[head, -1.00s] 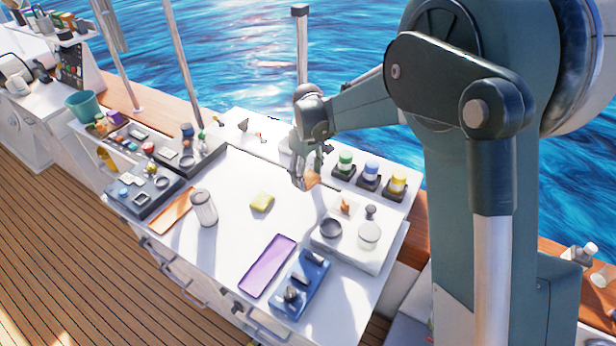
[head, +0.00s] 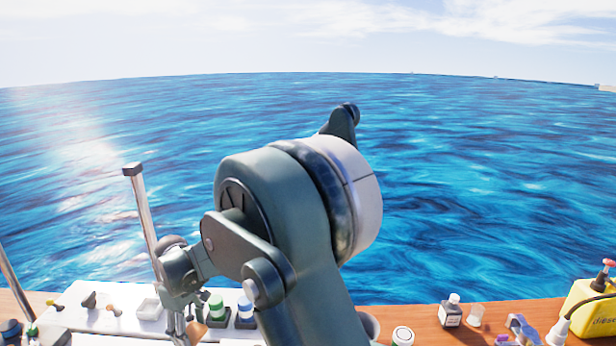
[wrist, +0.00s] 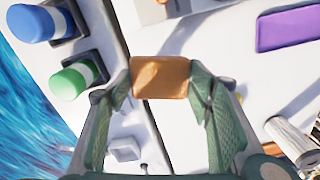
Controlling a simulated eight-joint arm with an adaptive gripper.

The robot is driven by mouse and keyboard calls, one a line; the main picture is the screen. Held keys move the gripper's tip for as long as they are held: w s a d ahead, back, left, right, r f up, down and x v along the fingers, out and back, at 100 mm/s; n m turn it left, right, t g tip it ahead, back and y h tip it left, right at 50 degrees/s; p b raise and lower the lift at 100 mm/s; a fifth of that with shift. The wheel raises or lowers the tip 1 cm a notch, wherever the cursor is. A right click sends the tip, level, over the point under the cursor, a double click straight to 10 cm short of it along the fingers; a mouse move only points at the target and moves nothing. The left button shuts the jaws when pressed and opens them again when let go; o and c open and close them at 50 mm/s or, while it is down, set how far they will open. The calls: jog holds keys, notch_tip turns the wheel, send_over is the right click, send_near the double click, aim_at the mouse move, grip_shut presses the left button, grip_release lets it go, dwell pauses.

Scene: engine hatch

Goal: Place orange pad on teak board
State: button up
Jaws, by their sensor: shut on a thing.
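My gripper (wrist: 160,92) is shut on the orange pad (wrist: 161,77), which sits between the two fingertips in the wrist view, above the white worktop (wrist: 185,125). In the head view my gripper (head: 182,328) is low at the left, beside the green-capped bottle. A small orange-brown patch there, likely the pad (head: 197,328), is mostly hidden. The teak board shows in neither view now; a brown-orange board lay at the worktop's left side in the earlier head view.
A green-capped bottle (wrist: 72,80) and a blue-capped bottle (wrist: 40,22) stand in dark holders close by. Open worktop lies between.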

jog(key=w+d+m+p, duration=0.1)
jog(key=w+d, duration=0.5)
jog(key=d, duration=0.2)
jog(key=w+d+r+m+p, duration=0.1)
jog(key=w+d, duration=0.5)
jog(key=d, duration=0.2)
jog(key=w+d+m+p, duration=0.2)
jog(key=w+d, duration=0.3)
jog(key=d, duration=0.4)
jog(key=shift+w+r, duration=0.3)
jog(key=shift+w, duration=0.1)
jog(key=s+d+f+m+b, duration=0.1)
jog(key=d+f+m+b, duration=0.1)
jog(key=d, duration=0.9)
jog(key=s+d+f+m+b, duration=0.2)
jog(key=d+m, duration=0.3)
jog(key=d, duration=0.6)
jog(key=s+d+f+m+b, duration=0.1)
jog(key=d+f+m+b, duration=0.1)
jog(key=d, duration=1)
jog(key=shift+s+f+m+b, duration=0.4)
jog(key=shift+f+m, duration=0.1)
jog(key=shift+m, duration=0.3)
jog(key=shift+w, duration=0.15)
